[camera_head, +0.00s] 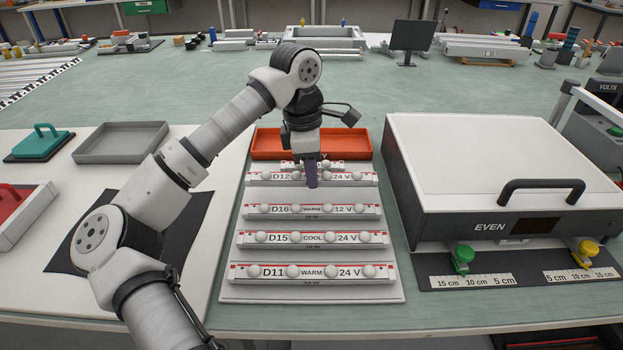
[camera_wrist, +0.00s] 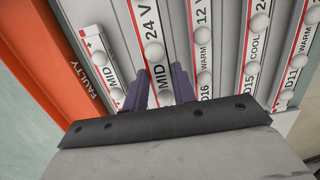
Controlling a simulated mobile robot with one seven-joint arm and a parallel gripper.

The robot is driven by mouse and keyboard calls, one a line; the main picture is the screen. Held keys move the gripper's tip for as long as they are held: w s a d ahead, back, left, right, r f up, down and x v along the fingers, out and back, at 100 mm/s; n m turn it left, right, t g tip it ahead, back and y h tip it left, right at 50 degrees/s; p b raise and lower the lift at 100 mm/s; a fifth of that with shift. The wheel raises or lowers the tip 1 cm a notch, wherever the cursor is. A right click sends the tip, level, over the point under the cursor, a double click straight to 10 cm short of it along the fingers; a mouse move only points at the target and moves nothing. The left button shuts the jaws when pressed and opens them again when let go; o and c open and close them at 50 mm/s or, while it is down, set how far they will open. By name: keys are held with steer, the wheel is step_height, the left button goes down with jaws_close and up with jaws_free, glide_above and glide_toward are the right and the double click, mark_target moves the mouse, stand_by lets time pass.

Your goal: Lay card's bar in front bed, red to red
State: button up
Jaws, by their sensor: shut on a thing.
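My gripper (camera_head: 312,183) is at the back of the rack of white LED bars, over the bar marked D12 and 24 V (camera_head: 345,177). In the wrist view its dark fingers (camera_wrist: 160,85) are shut across this bar (camera_wrist: 150,45), which reads MID, 24 V and has a red stripe and white domes. I cannot tell whether the bar is clear of the rack. Nearer bars are D16 WARM 12 V (camera_head: 340,210), D15 COOL 24 V (camera_head: 342,238) and D11 WARM 24 V (camera_head: 342,271). I cannot make out a card, or beds in the lightbox (camera_head: 470,160).
A shorter MID bar (camera_wrist: 98,55) lies behind, close to my gripper. Beyond it is an orange tray (camera_head: 270,144) marked FAULTY. The lightbox, with a black handle, stands right; green (camera_head: 462,258) and yellow (camera_head: 586,252) clamps stand before it. A grey tray (camera_head: 122,142) is left.

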steer(key=shift+f, duration=1.6)
steer(key=o, duration=1)
steer(key=shift+o, duration=0.2)
